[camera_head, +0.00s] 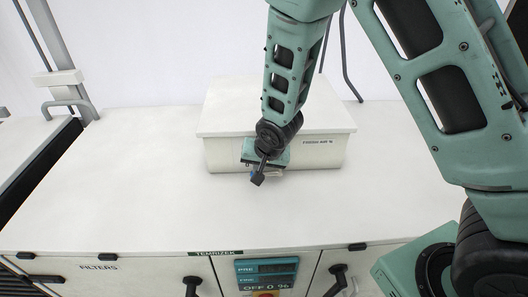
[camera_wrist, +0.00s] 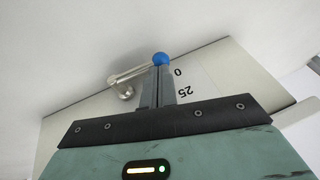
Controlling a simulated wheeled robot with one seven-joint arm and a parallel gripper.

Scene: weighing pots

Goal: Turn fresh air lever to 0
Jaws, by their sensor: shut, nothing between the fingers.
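The fresh air lever (camera_wrist: 130,75) is a metal rod with a blue ball knob (camera_wrist: 161,59), on the side of a cream box (camera_head: 225,156) labelled FRESH AIR %. In the wrist view the rod runs from its pivot at left to the knob, which lies close to the printed 0 (camera_wrist: 178,72); the 25 is farther away. My gripper (camera_wrist: 158,72) is shut and empty. Its fingertips are right at the knob and overlap it in view; I cannot tell if they touch. In the head view my arm hides most of the lever and scale.
The box has a wide white lid (camera_head: 225,120) and stands on a white worktop (camera_head: 110,190), clear at left. Below the front edge are a control panel (camera_head: 267,272) and dark handles (camera_head: 192,285). A grey tube frame (camera_head: 62,78) stands at left.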

